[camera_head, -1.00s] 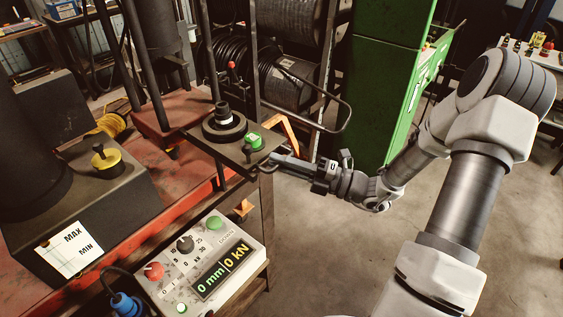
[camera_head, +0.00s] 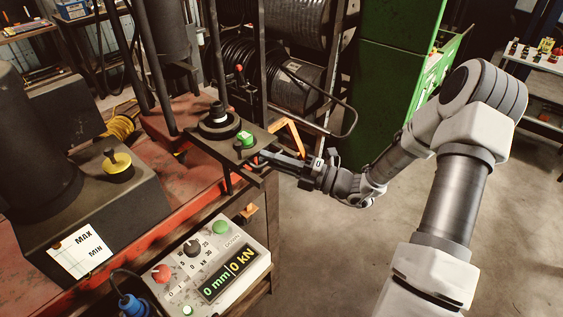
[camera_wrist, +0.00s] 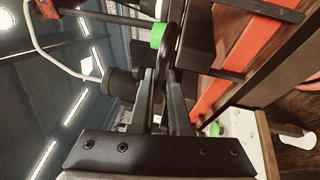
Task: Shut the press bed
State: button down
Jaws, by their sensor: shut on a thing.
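The press bed (camera_head: 200,142) is a dark plate bearing a round black die (camera_head: 219,121) and a green-topped block (camera_head: 245,139). It sits between the upright rods and still juts out past the red machine frame on the right. My gripper (camera_head: 262,156) is at the bed's right front edge, shut on its handle. In the wrist view, the fingers (camera_wrist: 160,80) close on the dark looped handle (camera_wrist: 172,42). The exact contact is partly hidden by the fingers.
A control box (camera_head: 212,265) reading 0 mm and 0 kN stands below the bed in front. A black cable reel rack (camera_head: 290,85) and a green cabinet (camera_head: 385,80) stand behind. The floor (camera_head: 330,260) at right is clear.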

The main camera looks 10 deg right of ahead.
jog(key=shift+s+d, duration=0.2)
jog(key=c, duration=0.9)
grip_release()
jog(key=b+v, duration=0.1)
jog(key=v, duration=1.6)
jog(key=shift+s+d+f, duration=0.1)
jog(key=shift+s+d, duration=0.05)
